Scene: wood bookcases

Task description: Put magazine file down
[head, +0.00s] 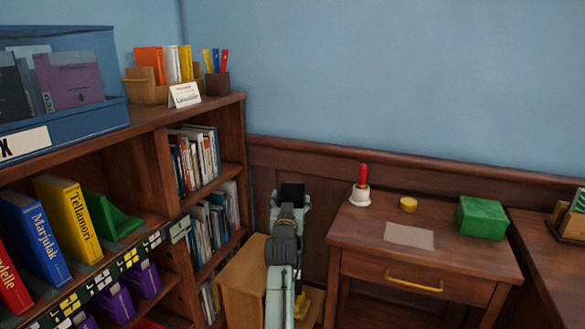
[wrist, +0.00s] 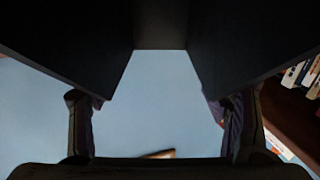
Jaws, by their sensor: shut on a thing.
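A black magazine file (head: 293,193) is held at the end of my gripper (head: 289,210) in the head view. It is in the air in front of the wood wall panelling, between the bookcase and the small desk. Most of it is hidden behind my gripper there. In the wrist view the magazine file (wrist: 172,24) fills the top as large dark panels. The two fingers of my gripper (wrist: 155,104) reach up to it at left and right and are shut on it.
A wood bookcase (head: 150,138) with books and a blue bin (head: 75,128) stands at left.

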